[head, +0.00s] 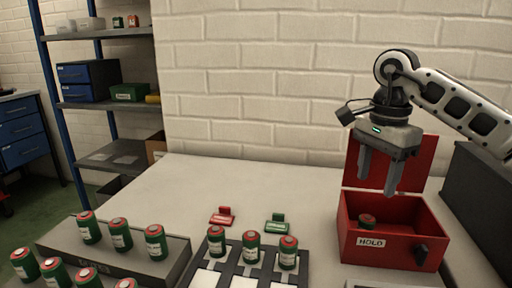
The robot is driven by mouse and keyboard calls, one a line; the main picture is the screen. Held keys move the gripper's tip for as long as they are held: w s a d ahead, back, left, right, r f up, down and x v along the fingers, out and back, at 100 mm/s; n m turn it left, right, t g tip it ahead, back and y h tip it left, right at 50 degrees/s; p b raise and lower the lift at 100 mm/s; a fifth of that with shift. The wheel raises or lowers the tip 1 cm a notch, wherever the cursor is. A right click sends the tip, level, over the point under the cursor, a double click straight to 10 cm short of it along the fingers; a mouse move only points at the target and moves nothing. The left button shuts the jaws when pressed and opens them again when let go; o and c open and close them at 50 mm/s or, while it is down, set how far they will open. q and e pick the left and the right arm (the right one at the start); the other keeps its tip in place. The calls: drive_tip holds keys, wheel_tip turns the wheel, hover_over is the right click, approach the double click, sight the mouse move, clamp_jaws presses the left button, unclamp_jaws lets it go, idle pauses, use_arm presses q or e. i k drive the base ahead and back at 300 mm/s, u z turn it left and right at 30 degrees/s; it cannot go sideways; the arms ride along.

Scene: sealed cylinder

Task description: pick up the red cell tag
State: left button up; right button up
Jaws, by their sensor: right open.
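The red cell tag (222,217) lies on the pale tabletop in the middle of the head view, left of a similar green tag (277,224). It has a flat base with a white label and a small raised part. Nothing touches it. My right gripper (378,188) hangs in the air at the right, above the red HOLD box, with its two fingers pointing down, open and empty. It is well to the right of the red tag and higher up. My left gripper is not in view.
A rack (219,277) with green and red cells stands in front of the tags. A grey block (175,277) at the left holds more cells. The table behind the tags is clear.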

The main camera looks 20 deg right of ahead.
sight(224, 219)
drive_tip(key=k, duration=1)
